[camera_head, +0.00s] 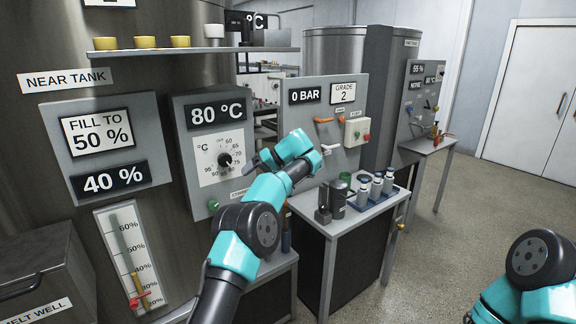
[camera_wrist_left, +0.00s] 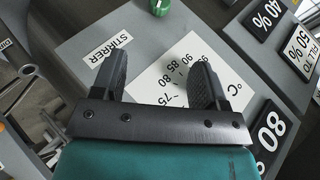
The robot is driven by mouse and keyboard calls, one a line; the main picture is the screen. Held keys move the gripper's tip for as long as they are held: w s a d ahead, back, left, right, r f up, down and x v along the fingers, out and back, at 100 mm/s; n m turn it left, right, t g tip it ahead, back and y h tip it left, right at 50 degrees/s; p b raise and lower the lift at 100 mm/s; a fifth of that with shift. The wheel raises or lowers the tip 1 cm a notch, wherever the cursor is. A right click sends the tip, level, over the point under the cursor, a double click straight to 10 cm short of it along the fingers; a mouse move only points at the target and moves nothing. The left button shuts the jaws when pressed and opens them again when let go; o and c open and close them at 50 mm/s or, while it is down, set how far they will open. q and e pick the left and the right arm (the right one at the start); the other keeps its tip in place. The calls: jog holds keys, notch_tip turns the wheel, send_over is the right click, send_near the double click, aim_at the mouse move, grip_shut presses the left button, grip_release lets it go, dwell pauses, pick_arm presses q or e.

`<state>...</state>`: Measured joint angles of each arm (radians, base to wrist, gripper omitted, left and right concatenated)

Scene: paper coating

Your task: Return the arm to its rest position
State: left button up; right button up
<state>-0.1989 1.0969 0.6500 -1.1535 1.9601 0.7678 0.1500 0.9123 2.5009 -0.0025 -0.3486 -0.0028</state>
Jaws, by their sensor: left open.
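My left arm reaches in from the bottom, and its gripper (camera_head: 252,164) is just right of the temperature dial panel (camera_head: 201,108). In the left wrist view the gripper (camera_wrist_left: 160,72) has its two dark fingers apart with nothing between them. Behind them are the white dial plate (camera_wrist_left: 172,80), the STIRRER label (camera_wrist_left: 108,49) and a green knob (camera_wrist_left: 160,6). The dial's black knob (camera_head: 224,159) shows in the head view beside the fingers, apart from them as far as I can tell. Part of my right arm shows at the bottom right; its gripper is out of view.
A small table (camera_head: 345,222) with a rack of bottles (camera_head: 375,187) stands right of my left forearm. A grey pressure panel (camera_head: 337,120) with an orange lever (camera_head: 325,119) rises behind it. A shelf (camera_head: 200,50) with yellow cups hangs above. Open floor (camera_head: 450,245) lies to the right.

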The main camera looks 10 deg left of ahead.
pick_arm(q)
notch_tip(320, 180, down, 26)
jog(key=s+d+m+t+h, duration=0.1)
jog(key=d+m+t+h, duration=0.1)
jog(key=m+h, duration=0.4)
jog(key=s+d+f+m+h, duration=0.2)
jog(key=s+f+m+h, duration=0.1)
jog(key=s+f, duration=0.65)
jog(key=s+d+f+n+h, duration=0.1)
jog(key=s+f+h, duration=0.1)
jog(key=s+f, duration=0.35)
jog(key=s+d+f+t+h, duration=0.1)
jog(key=s+d+f, duration=0.1)
jog(key=s, duration=0.7)
jog(key=s+d+f+n+h, duration=0.15)
jog(key=s+f, duration=0.25)
jog(key=s, duration=0.4)
jog(key=s+a+r+t, duration=0.1)
jog(key=s, duration=0.8)
jog(key=shift+s+a+n, duration=0.35)
jog(key=shift+n, duration=0.1)
jog(key=shift+r, duration=0.1)
